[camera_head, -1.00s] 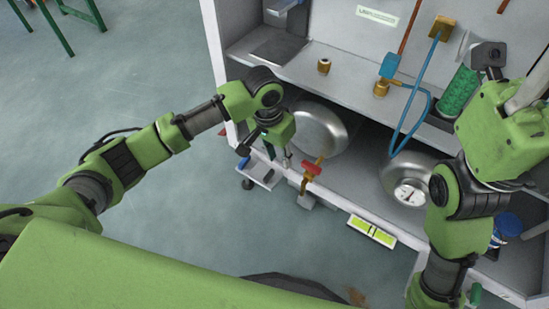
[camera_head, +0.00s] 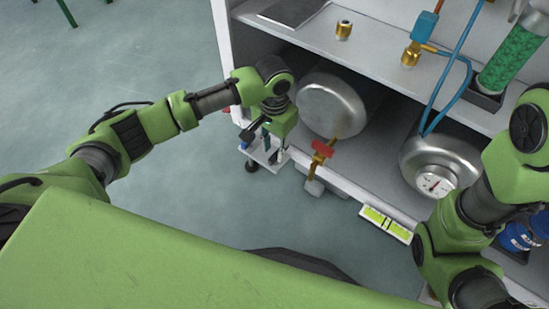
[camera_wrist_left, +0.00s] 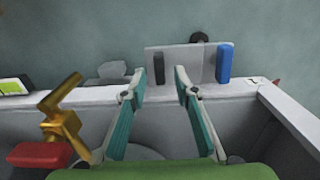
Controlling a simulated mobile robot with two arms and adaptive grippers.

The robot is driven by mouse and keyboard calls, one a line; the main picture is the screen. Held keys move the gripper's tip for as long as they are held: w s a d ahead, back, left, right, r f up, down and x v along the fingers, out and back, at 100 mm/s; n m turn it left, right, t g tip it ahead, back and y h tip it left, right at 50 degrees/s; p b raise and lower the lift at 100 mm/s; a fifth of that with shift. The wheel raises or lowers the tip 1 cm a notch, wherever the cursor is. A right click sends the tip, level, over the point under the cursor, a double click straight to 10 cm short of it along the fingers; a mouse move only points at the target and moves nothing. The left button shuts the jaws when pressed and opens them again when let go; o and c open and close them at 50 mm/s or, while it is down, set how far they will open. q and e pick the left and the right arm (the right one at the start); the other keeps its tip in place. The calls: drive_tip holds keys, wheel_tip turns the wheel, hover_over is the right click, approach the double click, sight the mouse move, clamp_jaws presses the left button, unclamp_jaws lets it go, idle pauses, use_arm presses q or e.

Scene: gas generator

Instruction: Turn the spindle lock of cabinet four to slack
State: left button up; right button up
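A pale plate (camera_head: 264,157) sticks out from the cabinet's lower front edge; it also shows in the left wrist view (camera_wrist_left: 190,60). In the wrist view it carries a black upright piece (camera_wrist_left: 158,68) and a blue upright piece (camera_wrist_left: 224,62). I cannot tell which piece is the spindle lock or read its setting. My left gripper (camera_head: 273,153) is over the plate, pointing down. In the wrist view its fingers (camera_wrist_left: 160,82) are apart, with the black piece showing between their tips; contact is unclear. My right arm is at the right, its gripper out of view.
A brass valve with a red handle (camera_head: 322,149) is close beside my left gripper. Behind are a round steel vessel (camera_head: 333,105), a gauge (camera_head: 435,185) and a green-filled column (camera_head: 514,60). A level (camera_head: 386,224) is on the front edge.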

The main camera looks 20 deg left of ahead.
sight(274, 157)
use_arm(q)
drive_tip(key=shift+f+b, duration=0.7)
drive_tip(key=shift+f, duration=0.7)
